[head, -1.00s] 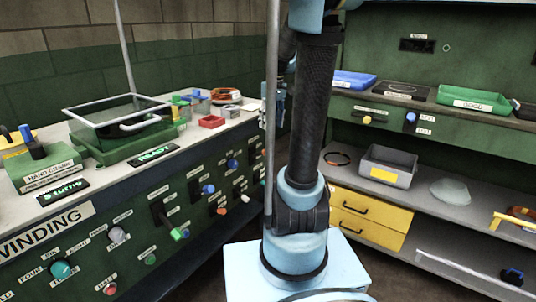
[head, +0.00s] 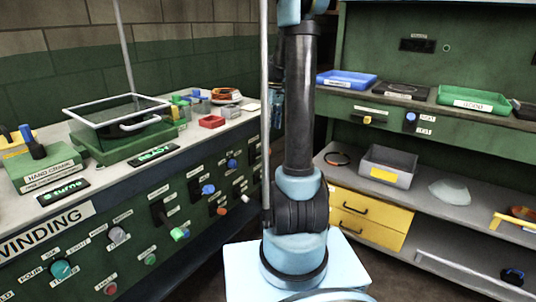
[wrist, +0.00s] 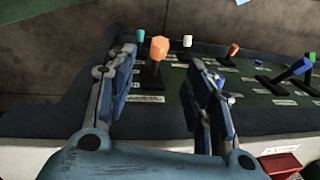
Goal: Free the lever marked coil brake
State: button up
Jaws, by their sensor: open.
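My gripper (wrist: 162,72) is open and empty in the wrist view, its two dark blue finger pads wide apart. An orange-headed lever (wrist: 158,50) shows between the fingers, beyond them; I see no contact. A blue-headed lever (wrist: 301,67) leans at the right, and smaller white (wrist: 187,41) and red (wrist: 233,50) heads stand farther off. The labels are too small to read, so I cannot tell which lever is marked coil brake. My gripper is not clear there.
The winding bench (head: 125,185) runs along the left, with a glass-lidded box (head: 117,115) and a small red bin (head: 212,121) on top. Shelves at right hold a blue tray (head: 347,81), a green tray (head: 473,100) and a grey bin (head: 388,165).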

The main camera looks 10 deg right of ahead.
aim_at(268, 151)
jog(key=f, duration=0.4)
jog(key=a+f, duration=0.1)
jog(key=f, duration=0.4)
jog(key=s+f, duration=0.1)
jog(key=f, duration=0.3)
jog(key=shift+a+f, duration=0.2)
jog(key=shift+f, duration=0.15)
jog(key=shift+c, duration=0.6)
grip_shut()
